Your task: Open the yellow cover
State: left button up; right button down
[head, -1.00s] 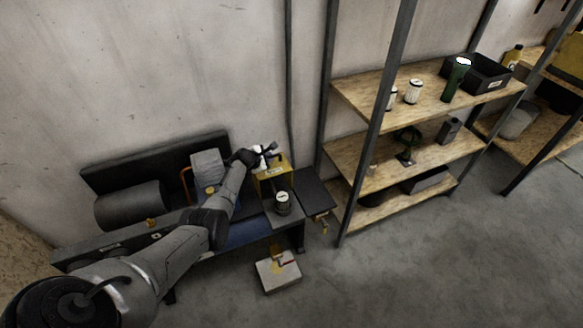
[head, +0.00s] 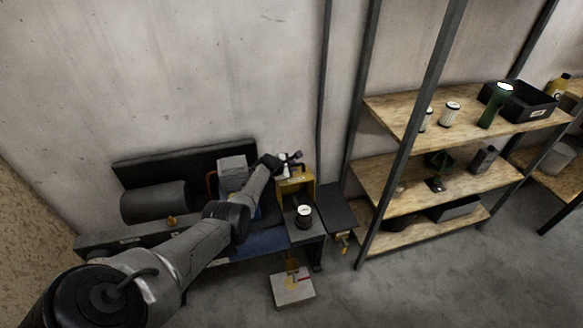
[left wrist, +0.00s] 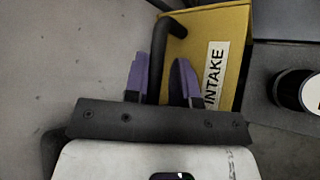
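The yellow cover (head: 306,189) is a box-like yellow housing at the right end of the dark bench machine, left of the shelf rack. In the left wrist view the cover (left wrist: 236,25) carries a white label reading INTAKE and a black bent handle (left wrist: 159,50). My left gripper (head: 284,161) is at the top of the cover. My right gripper is not in view.
A dark, light-topped canister (head: 304,215) stands on the bench in front of the cover; it also shows in the left wrist view (left wrist: 300,92). A pale block (head: 293,289) lies on the floor below. A wooden shelf rack (head: 420,178) stands to the right. The floor at front right is clear.

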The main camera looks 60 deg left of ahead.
pick_arm(q)
jog(key=shift+s+d+r+p, duration=0.1)
jog(key=shift+s+r+p, duration=0.1)
jog(key=shift+r+p, duration=0.3)
jog(key=p+v, duration=0.9)
jog(key=v, duration=0.4)
jog(key=shift+f, duration=0.25)
jog(key=shift+s, duration=0.1)
